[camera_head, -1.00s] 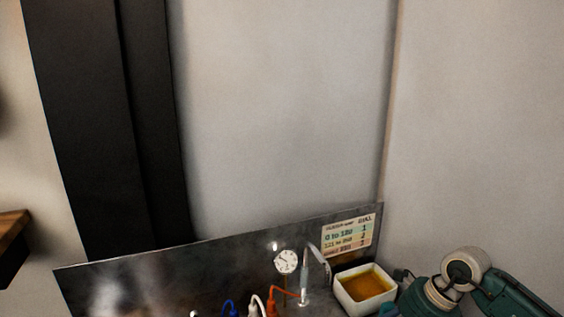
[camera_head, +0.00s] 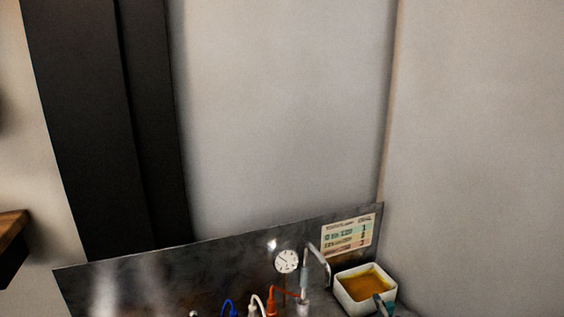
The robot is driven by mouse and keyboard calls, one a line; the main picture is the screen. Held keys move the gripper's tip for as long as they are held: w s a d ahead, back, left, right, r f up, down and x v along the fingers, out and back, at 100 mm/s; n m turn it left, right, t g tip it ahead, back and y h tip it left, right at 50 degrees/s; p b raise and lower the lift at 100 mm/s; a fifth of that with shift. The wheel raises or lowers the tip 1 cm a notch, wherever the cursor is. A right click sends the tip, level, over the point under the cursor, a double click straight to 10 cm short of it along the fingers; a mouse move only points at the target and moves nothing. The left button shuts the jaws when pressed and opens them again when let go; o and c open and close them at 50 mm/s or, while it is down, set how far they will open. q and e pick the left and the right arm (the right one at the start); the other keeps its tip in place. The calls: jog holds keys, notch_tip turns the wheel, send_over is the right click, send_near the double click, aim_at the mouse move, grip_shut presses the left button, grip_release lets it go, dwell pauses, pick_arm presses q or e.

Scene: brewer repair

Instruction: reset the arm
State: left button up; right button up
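Neither of my grippers can be made out in the head view. The right arm's links, seen earlier at the lower right, are out of the picture. A small teal piece (camera_head: 383,304) shows at the bottom edge in front of the white bowl; I cannot tell whether it belongs to my arm or is a separate item.
A dark metal panel carries a round gauge (camera_head: 286,261) and a printed chart (camera_head: 349,237). Before it are a bent metal tube (camera_head: 319,256) and blue, white and orange cables (camera_head: 272,300). A white bowl (camera_head: 349,296) of amber contents stands right. A wooden ledge (camera_head: 12,235) is far left.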

jog(key=s+a+f+m+g+y, duration=0.1)
jog(key=s+f+m+g, duration=0.2)
jog(key=s+f+g, duration=0.6)
jog(key=s+f+m+g, duration=0.3)
jog(key=s+f, duration=0.9)
jog(key=s, duration=0.6)
notch_tip(320, 180, down, 29)
jog(key=s+g+b, duration=0.2)
jog(key=s+b, duration=0.1)
jog(key=s+d+f+b, duration=0.1)
jog(key=s+d+f, duration=0.2)
jog(key=s+f, duration=1.2)
jog(key=shift+s+f+g+b, duration=0.3)
jog(key=shift+s+f+g, duration=0.1)
jog(key=shift+f, duration=0.4)
